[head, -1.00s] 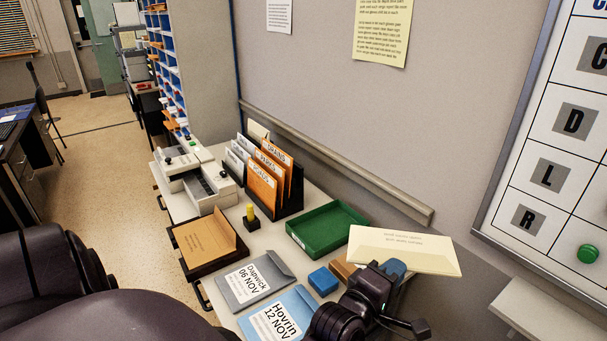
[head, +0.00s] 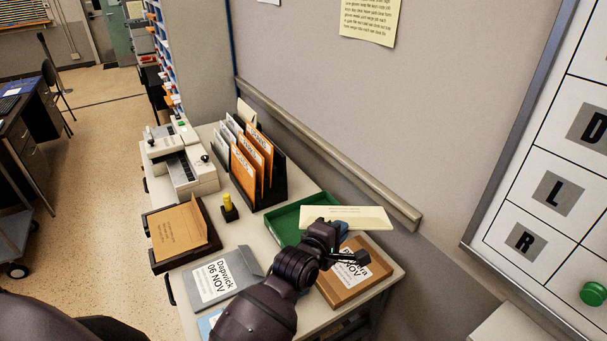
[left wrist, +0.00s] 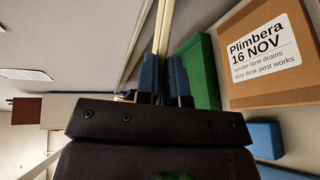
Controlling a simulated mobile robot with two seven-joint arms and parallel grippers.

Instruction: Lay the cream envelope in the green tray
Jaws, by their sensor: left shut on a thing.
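The cream envelope (head: 362,216) is held flat in my left gripper (head: 338,230), which is shut on its near edge. In the head view it covers the right part of the green tray (head: 286,222) and appears above it. The tray's left end and part of its inside show and look empty. In the left wrist view the envelope (left wrist: 163,28) is seen edge-on between the blue fingertips (left wrist: 163,80), and the green tray (left wrist: 207,72) is just right of the fingers. I cannot tell the exact height of the envelope over the tray. My right gripper is not in view.
An orange-brown Plimbera packet (head: 352,284) lies right of my left wrist. A grey Dapwick envelope (head: 232,284) is to the left. A dark tray (head: 158,264), a yellow-topped stamp (head: 229,208) and a file rack (head: 275,190) stand beyond. A wall rail (head: 320,150) runs behind.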

